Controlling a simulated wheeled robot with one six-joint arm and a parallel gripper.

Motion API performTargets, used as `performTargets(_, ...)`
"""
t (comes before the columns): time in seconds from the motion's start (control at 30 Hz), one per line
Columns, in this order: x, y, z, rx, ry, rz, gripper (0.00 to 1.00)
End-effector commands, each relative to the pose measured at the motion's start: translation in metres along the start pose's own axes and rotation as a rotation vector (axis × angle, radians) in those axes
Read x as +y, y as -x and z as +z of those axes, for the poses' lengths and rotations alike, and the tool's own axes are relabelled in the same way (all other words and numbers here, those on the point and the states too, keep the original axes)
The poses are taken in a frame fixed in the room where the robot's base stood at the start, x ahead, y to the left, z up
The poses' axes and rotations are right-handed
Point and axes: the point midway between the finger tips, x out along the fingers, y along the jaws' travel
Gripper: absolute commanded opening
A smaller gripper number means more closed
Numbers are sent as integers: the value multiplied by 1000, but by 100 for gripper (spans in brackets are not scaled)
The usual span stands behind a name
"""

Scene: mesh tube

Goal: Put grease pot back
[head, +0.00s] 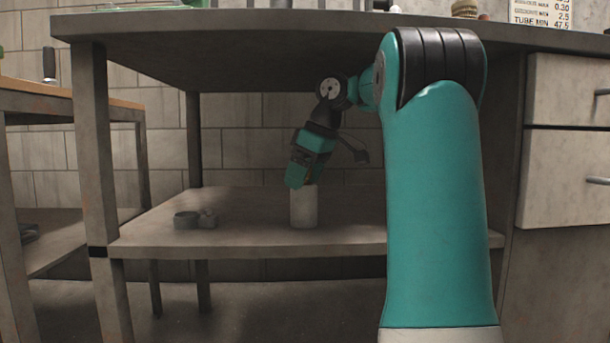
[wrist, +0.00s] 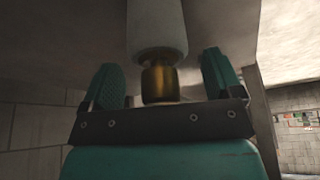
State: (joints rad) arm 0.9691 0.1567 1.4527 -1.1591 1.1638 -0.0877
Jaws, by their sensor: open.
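A pale cylindrical pot (head: 304,208) stands upright on the lower shelf under the workbench. I take it to be the grease pot. In the wrist view the pot (wrist: 157,28) shows a pale body and a brass-coloured neck (wrist: 160,84) facing my gripper. My gripper (head: 300,181) reaches in under the bench top and is just above and around the pot's upper end. In the wrist view my gripper (wrist: 161,80) is open, with one finger on each side of the brass neck and gaps on both sides. The head view hides the brass part behind the gripper.
The lower shelf (head: 250,238) also holds small grey round pieces (head: 187,219) left of the pot. The bench top (head: 250,24) lies close above my arm. A bench leg (head: 97,140) stands at left, drawers (head: 568,165) at right. The shelf between the grey pieces and pot is clear.

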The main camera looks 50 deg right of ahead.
Motion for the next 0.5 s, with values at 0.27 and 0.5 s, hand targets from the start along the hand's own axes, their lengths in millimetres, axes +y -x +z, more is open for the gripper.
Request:
performTargets(0.27,0,19,-3,0,-2,1,85)
performTargets(0.5,0,39,50,-1,-9,2,85)
